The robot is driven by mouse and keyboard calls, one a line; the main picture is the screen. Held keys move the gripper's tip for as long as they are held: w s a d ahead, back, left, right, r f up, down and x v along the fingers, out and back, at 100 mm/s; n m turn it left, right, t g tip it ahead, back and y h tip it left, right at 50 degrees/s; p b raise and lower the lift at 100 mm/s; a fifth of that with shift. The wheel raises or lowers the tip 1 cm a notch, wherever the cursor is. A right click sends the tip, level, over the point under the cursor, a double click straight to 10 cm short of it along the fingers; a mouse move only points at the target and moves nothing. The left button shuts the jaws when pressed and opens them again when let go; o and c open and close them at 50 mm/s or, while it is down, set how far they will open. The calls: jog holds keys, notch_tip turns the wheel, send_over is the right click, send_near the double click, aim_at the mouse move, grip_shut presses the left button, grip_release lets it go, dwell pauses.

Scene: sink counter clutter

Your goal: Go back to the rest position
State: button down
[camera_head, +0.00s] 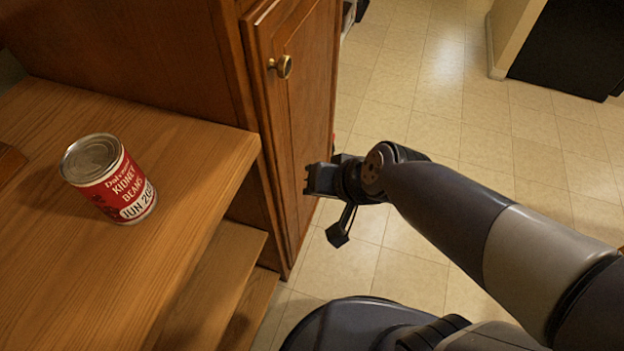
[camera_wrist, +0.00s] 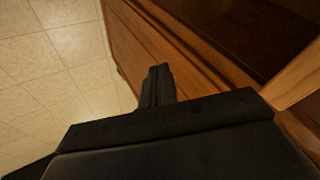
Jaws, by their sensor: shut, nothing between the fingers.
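My gripper (camera_head: 312,180) is at the end of my arm, in the middle of the head view, over the floor beside the wooden cabinet door. It is empty. In the wrist view the fingers of my gripper (camera_wrist: 158,88) are together, with wood panelling just beyond them. The head view does not show clearly whether the fingertips touch the cabinet.
A red can of kidney beans (camera_head: 112,180) stands upright on a wooden shelf top (camera_head: 170,145) at the left. Lower wooden ledges (camera_head: 215,290) are beneath it. The cabinet door (camera_head: 300,110) has a round brass knob (camera_head: 282,66).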

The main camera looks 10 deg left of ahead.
jog(key=shift+s+d+r, duration=0.25)
jog(key=shift+r, duration=0.15)
jog(key=shift+f, duration=0.1)
